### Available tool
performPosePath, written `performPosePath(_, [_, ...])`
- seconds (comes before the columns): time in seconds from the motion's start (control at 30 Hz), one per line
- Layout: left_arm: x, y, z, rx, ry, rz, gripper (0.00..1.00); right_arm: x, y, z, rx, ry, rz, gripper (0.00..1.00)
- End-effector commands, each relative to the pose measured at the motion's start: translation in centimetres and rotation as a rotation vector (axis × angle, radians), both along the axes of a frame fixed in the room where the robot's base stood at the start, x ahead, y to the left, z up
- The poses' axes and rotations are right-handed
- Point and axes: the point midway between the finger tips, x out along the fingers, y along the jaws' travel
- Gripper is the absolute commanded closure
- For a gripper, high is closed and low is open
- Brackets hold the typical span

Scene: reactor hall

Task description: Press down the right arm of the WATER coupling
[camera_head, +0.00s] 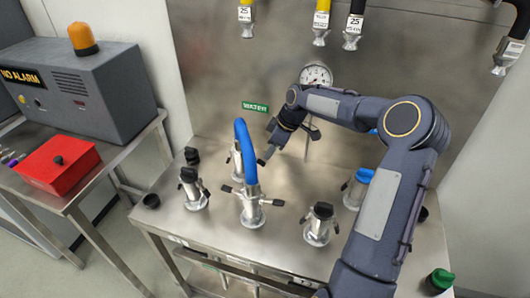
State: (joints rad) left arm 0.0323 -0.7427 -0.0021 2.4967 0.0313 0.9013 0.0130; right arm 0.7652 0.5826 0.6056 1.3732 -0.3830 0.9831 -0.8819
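A green WATER sign (255,107) is on the steel back wall. Below it, a blue hose (245,150) arches between a rear metal coupling (236,158) and a front metal coupling (252,211). The front coupling has a dark arm on its left (228,189) and one on its right (276,202), both sticking out sideways. The rear coupling is partly hidden by the hose. My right gripper (267,155) is just right of the rear coupling, pointing down and left. Its fingertips are small and dark; contact with an arm is unclear. My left gripper is not in view.
Black-capped couplings (193,190) (318,224) and a blue-capped one (357,187) stand around on the steel table (280,245). A gauge (316,75) is behind my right arm. Hose ends (321,30) hang above. A red box (58,165) is on the left bench.

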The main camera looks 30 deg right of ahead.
Motion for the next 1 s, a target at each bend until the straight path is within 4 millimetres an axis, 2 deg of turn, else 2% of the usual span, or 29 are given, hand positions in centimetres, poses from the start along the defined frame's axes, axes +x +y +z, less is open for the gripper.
performPosePath(0.2, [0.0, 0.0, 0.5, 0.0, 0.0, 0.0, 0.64, 1.0, 1.0, -3.4, 0.004, 0.002, 0.002, 0.6])
performPosePath(0.33, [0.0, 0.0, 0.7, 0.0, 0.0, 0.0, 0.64, 1.5, 1.4, -4.9, 0.003, 0.0, 0.001, 0.6])
performPosePath(0.5, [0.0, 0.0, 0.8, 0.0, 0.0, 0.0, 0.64, 1.8, 1.6, -5.8, 0.003, 0.0, 0.001, 0.6])
performPosePath(0.73, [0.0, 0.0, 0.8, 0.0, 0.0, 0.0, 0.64, 1.8, 1.6, -5.9, 0.002, -0.001, 0.0, 0.6])
performPosePath(1.0, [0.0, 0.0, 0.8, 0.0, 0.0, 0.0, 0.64, 1.8, 1.6, -5.8, 0.002, -0.001, 0.0, 0.94])
